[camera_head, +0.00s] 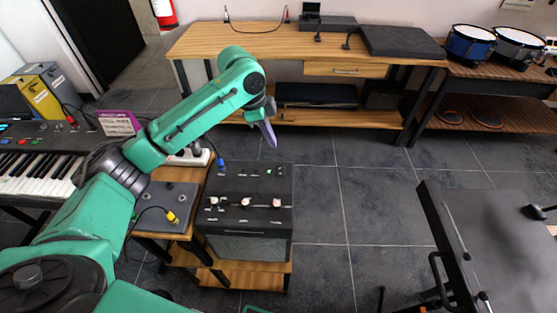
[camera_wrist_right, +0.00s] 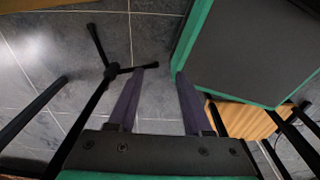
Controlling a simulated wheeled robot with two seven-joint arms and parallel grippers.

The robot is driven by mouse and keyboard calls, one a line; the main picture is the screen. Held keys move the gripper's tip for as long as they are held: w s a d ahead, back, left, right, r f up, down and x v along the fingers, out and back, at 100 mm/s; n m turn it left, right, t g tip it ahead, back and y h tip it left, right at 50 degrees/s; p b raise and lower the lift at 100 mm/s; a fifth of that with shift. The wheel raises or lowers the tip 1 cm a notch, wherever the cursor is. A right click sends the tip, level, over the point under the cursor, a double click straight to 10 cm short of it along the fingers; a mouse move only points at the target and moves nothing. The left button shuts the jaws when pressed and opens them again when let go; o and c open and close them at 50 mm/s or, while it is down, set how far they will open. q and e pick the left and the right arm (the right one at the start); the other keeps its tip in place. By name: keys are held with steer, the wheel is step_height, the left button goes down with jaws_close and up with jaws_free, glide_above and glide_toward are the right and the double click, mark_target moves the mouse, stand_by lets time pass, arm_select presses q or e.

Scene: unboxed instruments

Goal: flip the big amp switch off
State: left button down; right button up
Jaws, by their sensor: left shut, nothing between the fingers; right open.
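The big amp (camera_head: 246,248) is a black box with a grey front, standing on a low wooden stand in the camera_head view.
A keyboard (camera_head: 40,165) and a smaller grey unit (camera_head: 165,205) with a yellow plug are left of the amp. A wooden desk (camera_head: 215,42) stands behind. A black case (camera_head: 495,235) is at right. Tiled floor is free between amp and case.

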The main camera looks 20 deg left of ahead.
mark_target(280, 168)
arm_select(q)
steer(key=x, duration=0.6)
steer(key=a+p+x, duration=0.1)
steer(key=x, duration=0.2)
steer(key=shift+w+d+f, duration=0.1)
steer(key=shift+d+f, duration=0.05)
steer(key=shift+f, duration=0.75)
steer(key=shift+f+p, duration=0.15)
steer(key=shift+p, duration=0.25)
steer(key=shift+w+f, duration=0.1)
steer(key=shift+s+d+p, duration=0.15)
steer(key=shift+s+p, duration=0.65)
steer(key=shift+p, duration=0.25)
